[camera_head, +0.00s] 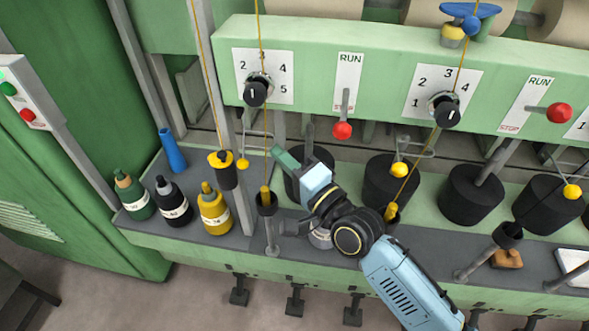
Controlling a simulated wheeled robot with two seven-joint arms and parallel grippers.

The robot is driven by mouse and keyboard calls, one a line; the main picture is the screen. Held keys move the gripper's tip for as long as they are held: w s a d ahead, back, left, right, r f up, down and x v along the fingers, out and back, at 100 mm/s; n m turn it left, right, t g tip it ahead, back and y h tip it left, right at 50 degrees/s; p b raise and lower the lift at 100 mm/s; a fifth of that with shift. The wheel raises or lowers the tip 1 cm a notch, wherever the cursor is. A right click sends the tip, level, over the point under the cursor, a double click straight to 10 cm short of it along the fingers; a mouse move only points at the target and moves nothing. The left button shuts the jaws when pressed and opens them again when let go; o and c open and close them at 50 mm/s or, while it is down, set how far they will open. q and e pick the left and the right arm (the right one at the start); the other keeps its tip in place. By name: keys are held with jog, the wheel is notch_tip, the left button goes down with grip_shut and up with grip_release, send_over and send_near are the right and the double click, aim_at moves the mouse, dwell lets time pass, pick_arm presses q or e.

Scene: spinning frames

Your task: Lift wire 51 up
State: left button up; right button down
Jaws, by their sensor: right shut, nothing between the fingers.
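Thin yellow wires hang down over the green machine. One wire (267,150) runs past the left dial to a dark spindle cup with a yellow tip (266,199). Another wire (437,130) runs past the second dial towards a yellow tip (391,212) beside my arm. No number 51 is readable, so I cannot tell which wire is wire 51. My right arm hides part of the drums and shelf behind. My left gripper is not in view.
Green, black and yellow bottles (215,210) and a blue cone (172,150) stand on the left of the grey shelf. Black drums (472,195) line the machine. Red-knobbed levers (342,130) and dials (257,92) project from the panel. A brown block (507,259) lies at right.

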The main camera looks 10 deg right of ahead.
aim_at(244, 140)
jog(key=shift+a+f, duration=0.2)
jog(key=shift+a, duration=2.05)
jog(key=shift+p, duration=0.4)
